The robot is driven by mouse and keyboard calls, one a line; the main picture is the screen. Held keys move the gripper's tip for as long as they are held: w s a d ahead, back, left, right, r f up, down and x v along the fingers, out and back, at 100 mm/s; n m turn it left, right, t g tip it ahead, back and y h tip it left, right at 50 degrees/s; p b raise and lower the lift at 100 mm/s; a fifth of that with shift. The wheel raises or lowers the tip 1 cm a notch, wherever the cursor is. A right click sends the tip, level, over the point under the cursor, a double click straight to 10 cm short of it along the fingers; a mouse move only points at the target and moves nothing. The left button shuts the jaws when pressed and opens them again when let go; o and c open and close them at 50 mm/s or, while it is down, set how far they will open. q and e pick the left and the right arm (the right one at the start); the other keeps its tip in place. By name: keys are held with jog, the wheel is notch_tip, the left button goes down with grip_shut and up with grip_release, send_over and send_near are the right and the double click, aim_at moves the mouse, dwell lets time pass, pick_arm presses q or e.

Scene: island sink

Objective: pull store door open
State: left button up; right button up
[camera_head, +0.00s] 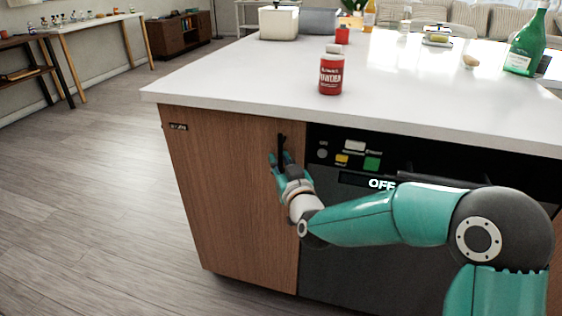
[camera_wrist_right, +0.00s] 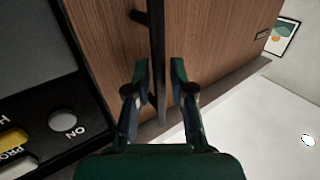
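The store door (camera_head: 232,190) is a brown wooden panel on the left of the island's front, with a small dark label at its upper left corner. It looks shut. Its black vertical bar handle (camera_head: 282,143) is near the door's right edge. My right gripper (camera_head: 280,160) is at the handle. In the right wrist view the handle (camera_wrist_right: 156,40) runs between the two fingers of my right gripper (camera_wrist_right: 159,68). The fingers are apart, with a gap beside the bar, so the gripper looks open around it. My left gripper is not in view.
A dark appliance panel (camera_head: 345,178) with buttons and an "OFF" display is right of the door. A red bottle (camera_head: 331,76) stands on the white countertop (camera_head: 240,78) near its front edge. The wooden floor (camera_head: 100,210) left of the island is clear.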

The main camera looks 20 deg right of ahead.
jog(key=shift+w, duration=0.15)
jog(key=shift+c, duration=0.3)
grip_shut()
